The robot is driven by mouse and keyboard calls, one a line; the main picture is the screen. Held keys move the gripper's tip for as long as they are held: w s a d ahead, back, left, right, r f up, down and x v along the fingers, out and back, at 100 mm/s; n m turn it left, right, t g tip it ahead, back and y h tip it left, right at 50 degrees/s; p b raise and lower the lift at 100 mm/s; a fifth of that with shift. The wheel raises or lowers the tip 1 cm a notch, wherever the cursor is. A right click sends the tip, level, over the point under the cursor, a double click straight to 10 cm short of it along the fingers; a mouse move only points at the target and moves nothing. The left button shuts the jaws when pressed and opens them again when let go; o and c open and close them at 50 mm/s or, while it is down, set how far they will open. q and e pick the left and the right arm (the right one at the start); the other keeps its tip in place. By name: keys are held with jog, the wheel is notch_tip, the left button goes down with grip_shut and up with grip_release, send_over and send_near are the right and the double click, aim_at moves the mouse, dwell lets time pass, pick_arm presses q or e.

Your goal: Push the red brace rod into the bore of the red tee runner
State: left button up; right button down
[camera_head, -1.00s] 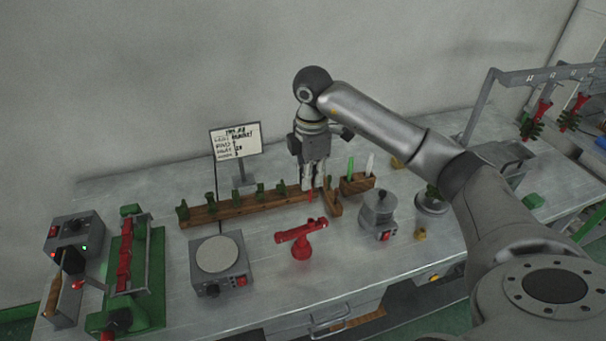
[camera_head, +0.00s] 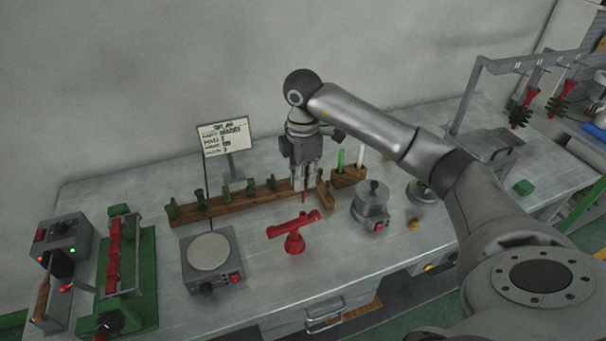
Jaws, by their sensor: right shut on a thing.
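The red tee runner (camera_head: 285,228) is a bar on a red round-footed stand (camera_head: 295,244), in the middle of the bench near the front. My right gripper (camera_head: 306,182) points down behind it, above the bench. It is shut on the red brace rod (camera_head: 304,197), a thin red piece that hangs below the fingertips. The rod's lower end appears just above and behind the right end of the runner, and a small gap shows between them. The bore cannot be made out. My left gripper is not in view.
A wooden rack (camera_head: 232,201) with green pieces stands behind the runner. A hot plate (camera_head: 208,254) is to its left and a grey pot (camera_head: 371,203) to its right. A wooden block (camera_head: 349,176) holds a green and a white stick. A sign (camera_head: 223,137) stands behind.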

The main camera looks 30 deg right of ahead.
aim_at(303, 195)
jog(key=shift+f+b, duration=0.8)
jog(key=shift+f, duration=0.8)
dwell(0.4)
jog(key=shift+f+b, duration=0.9)
jog(key=shift+f, duration=0.65)
jog(key=c, duration=1.5)
grip_release()
jog(key=shift+r, duration=0.15)
notch_tip(303, 195, up, 12)
jog(key=shift+f, duration=0.1)
